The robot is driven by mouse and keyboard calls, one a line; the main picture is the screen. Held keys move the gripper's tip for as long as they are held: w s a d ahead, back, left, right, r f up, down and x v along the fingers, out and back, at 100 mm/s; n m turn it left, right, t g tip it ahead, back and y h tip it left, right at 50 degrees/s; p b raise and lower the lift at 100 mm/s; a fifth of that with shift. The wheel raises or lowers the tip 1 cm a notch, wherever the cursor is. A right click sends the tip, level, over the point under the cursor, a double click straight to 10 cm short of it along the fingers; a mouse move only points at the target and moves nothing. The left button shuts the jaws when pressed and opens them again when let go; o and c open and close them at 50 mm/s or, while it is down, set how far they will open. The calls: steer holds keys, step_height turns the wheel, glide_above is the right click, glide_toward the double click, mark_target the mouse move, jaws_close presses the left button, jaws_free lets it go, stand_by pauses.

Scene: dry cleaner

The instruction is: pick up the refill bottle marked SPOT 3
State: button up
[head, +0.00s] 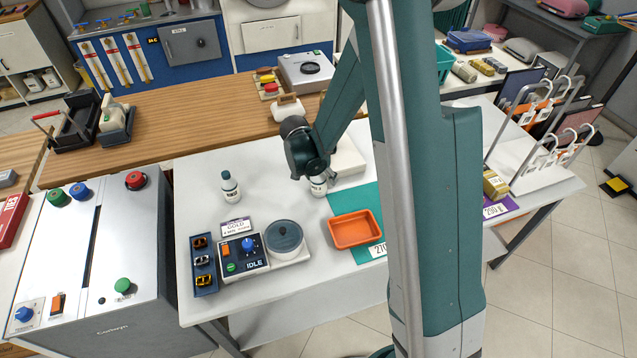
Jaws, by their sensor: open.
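A small white bottle with a dark teal cap and band (230,187) stands upright on the white table (200,170), left of my arm. A second white bottle (319,187) stands right below my gripper (315,172); its upper part is hidden by the gripper. The marks on both bottles are too small to read, so I cannot tell which is SPOT 3. My gripper is open and points down at the second bottle. I cannot tell whether its fingers are around the bottle or just above it.
An orange tray (355,231) sits on a green mat (368,252). A control box reading IDLE (240,258) and a round dark-lidded device (284,238) stand at the front. A white box (347,160) lies behind the gripper. The table between the two bottles is clear.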

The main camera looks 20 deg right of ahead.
steer(key=c, duration=1.2)
steer(key=shift+r+p, duration=0.5)
steer(key=shift+r, duration=4.5)
